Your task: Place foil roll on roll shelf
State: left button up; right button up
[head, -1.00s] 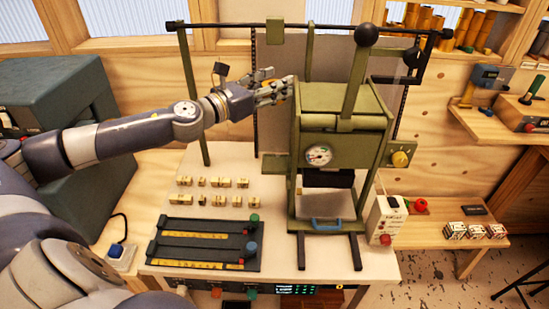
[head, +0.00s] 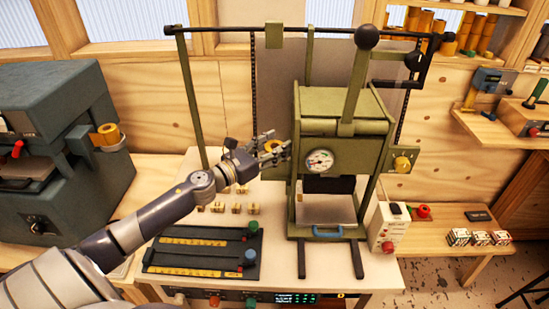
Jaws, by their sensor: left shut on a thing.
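My left gripper (head: 272,148) is shut on a gold foil roll (head: 270,148), just left of the green press's upper body. The fingers hide most of the roll. The wooden roll shelf (head: 470,7) is at the upper right, behind the press, with several gold and brown rolls (head: 465,30) standing on it. The held roll is well left of and apart from the shelf. My right gripper is not in view.
The green press (head: 345,125) with its tall black-knobbed lever and overhead bar (head: 235,28) stands between the gripper and the shelf. A teal machine (head: 60,130) with a gold roll on its side (head: 108,134) is at left. Small type blocks lie on the table below.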

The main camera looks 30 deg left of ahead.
pick_arm(q)
jog(key=shift+f, duration=1.9)
jog(key=shift+f+b, duration=0.1)
jog(key=shift+b, duration=0.25)
jog(key=o, duration=0.8)
jog(key=shift+o, duration=0.2)
